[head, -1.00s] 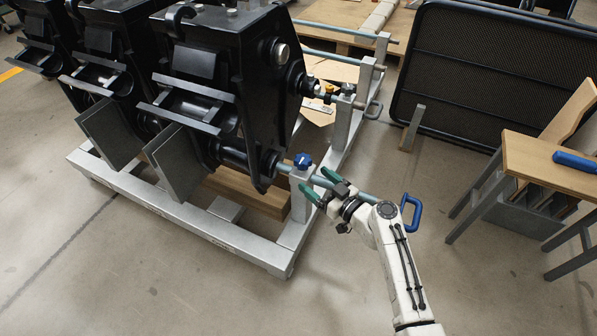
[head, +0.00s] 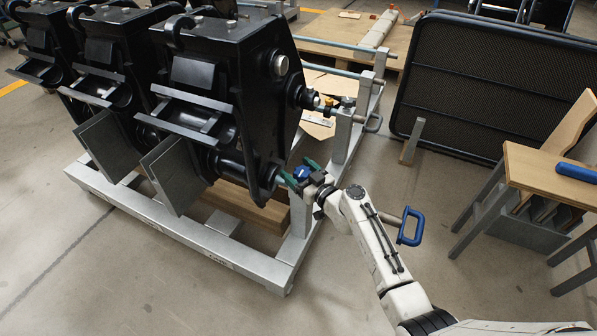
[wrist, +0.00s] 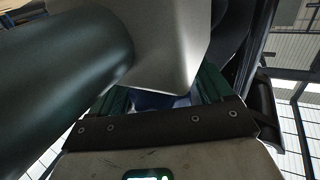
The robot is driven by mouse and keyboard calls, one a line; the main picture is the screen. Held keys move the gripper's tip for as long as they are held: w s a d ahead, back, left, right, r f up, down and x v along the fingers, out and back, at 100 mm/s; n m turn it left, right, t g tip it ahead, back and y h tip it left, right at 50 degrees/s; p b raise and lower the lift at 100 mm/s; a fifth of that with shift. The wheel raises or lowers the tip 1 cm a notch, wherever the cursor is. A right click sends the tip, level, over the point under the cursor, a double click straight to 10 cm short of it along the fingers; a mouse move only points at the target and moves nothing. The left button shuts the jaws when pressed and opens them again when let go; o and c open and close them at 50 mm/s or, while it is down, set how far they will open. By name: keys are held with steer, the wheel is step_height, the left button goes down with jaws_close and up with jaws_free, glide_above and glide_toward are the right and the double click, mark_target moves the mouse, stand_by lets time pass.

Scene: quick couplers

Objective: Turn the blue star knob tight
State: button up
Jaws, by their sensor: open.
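The blue star knob (head: 301,173) sits on top of a silver post at the near corner of the rack. My gripper (head: 299,171) has its two green fingers apart, one on each side of the knob. In the wrist view, a strip of the blue knob (wrist: 158,101) shows between the green fingers, under a pale metal block (wrist: 165,45). The jaws are open, and I cannot tell whether either finger touches the knob. My wrist hides part of the post and of the rod through it.
The rod's blue handle (head: 411,227) sticks out right of my forearm. Black couplers (head: 225,90) stand on the silver rack (head: 215,246) at left. A wooden bench (head: 545,175) and a black mesh panel (head: 490,85) stand at right. Floor is clear in front.

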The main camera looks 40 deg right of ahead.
steer(key=c, duration=1)
